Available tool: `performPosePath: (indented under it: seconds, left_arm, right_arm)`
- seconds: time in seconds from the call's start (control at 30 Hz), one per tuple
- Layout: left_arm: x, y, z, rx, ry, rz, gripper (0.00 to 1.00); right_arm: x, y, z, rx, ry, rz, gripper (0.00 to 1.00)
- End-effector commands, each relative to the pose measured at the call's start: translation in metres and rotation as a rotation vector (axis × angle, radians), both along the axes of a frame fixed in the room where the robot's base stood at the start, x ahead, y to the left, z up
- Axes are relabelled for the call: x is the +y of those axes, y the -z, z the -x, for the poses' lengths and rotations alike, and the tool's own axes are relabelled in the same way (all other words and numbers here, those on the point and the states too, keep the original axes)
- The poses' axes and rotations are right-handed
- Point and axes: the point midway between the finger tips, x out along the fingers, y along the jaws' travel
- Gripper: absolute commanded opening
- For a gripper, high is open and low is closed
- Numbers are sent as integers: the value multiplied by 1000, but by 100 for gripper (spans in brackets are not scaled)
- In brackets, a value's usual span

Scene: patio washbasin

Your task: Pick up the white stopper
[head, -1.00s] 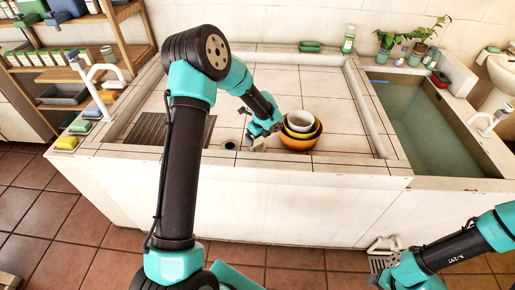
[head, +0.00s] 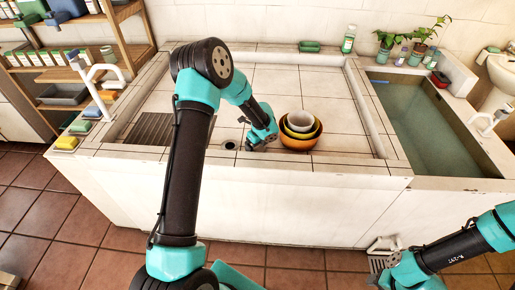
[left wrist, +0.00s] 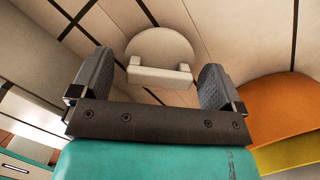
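The white stopper (left wrist: 160,52) is a pale round disc with a raised bar handle, lying on the tiled basin floor in the left wrist view. My left gripper (left wrist: 156,84) is open, with one finger on each side of the stopper's bar, and I see no finger touching it. In the head view my left gripper (head: 252,146) is low over the basin floor, just left of the stacked bowls, and the stopper cannot be made out there. My right gripper (head: 384,258) is at the lower right, outside the basin; its fingers are unclear.
Stacked white, yellow and orange bowls (head: 299,130) stand close to the left gripper's right side. A drain hole (head: 230,145) is to its left, beyond it a dark slatted rack (head: 165,129). A water-filled trough (head: 425,125) lies right. The back of the basin floor is clear.

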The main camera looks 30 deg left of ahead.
Motion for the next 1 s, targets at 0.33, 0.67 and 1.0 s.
performPosePath:
  seconds: [0.33, 0.67, 1.0]
  left_arm:
    - [0, 0, 0, 0, 0, 0, 60]
    - [0, 1, 0, 1, 0, 1, 40]
    - [0, -11, 0, 0, -1, -1, 40]
  right_arm:
    - [0, 0, 0, 0, 0, 0, 43]
    - [0, 0, 0, 0, 0, 0, 43]
    - [0, 0, 0, 0, 0, 0, 43]
